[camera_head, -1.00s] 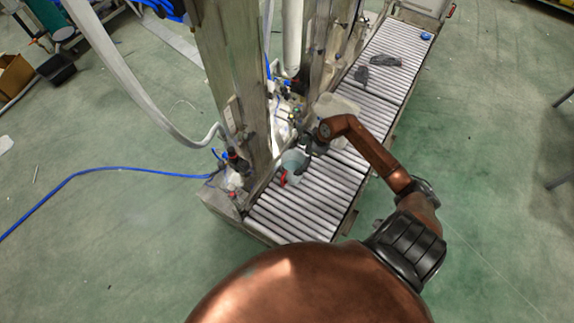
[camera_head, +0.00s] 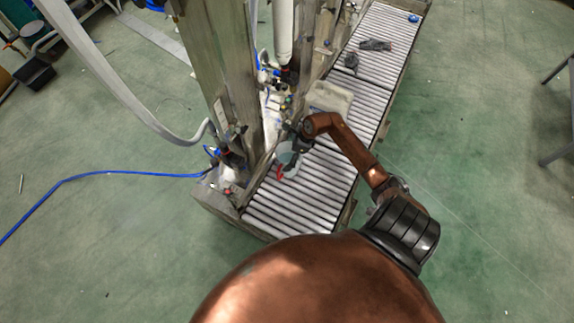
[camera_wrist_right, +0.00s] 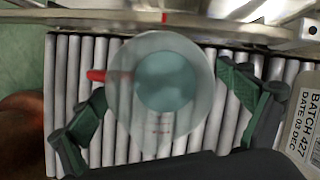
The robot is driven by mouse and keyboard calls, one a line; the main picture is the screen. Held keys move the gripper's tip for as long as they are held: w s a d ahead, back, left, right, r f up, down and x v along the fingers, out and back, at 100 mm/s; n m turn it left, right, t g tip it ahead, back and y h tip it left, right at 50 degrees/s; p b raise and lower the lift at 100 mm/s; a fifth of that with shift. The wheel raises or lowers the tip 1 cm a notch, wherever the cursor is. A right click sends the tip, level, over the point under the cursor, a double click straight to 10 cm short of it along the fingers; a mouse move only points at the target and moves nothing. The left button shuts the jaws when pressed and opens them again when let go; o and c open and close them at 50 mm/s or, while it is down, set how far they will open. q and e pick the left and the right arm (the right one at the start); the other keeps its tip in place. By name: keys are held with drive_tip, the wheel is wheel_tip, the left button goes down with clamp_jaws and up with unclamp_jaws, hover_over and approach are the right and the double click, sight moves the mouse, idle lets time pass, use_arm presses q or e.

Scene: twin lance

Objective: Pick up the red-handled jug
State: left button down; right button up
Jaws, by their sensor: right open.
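The red-handled jug (camera_head: 288,158) is a translucent, pale tub-like vessel upright on the roller conveyor (camera_head: 300,205), with its red handle (camera_head: 279,173) towards the near side. My right gripper (camera_head: 298,141) is at the jug, partly covering it. In the right wrist view the jug (camera_wrist_right: 165,80) is seen from above, its round mouth between the two green-padded fingers. The right gripper (camera_wrist_right: 162,86) is open, with a finger on either side of the jug and visible gaps. The red handle points left there. My left gripper is not in view.
A pale container (camera_head: 330,97) stands on the rollers just beyond the gripper; its label (camera_wrist_right: 305,130) shows at the right of the wrist view. A metal post (camera_head: 225,80) and frame rise left of the conveyor. Dark scraps (camera_head: 375,45) lie farther up the rollers.

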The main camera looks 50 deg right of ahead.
drive_tip(key=shift+c, duration=0.3)
drive_tip(key=c, duration=2.1)
drive_tip(key=shift+r, duration=0.1)
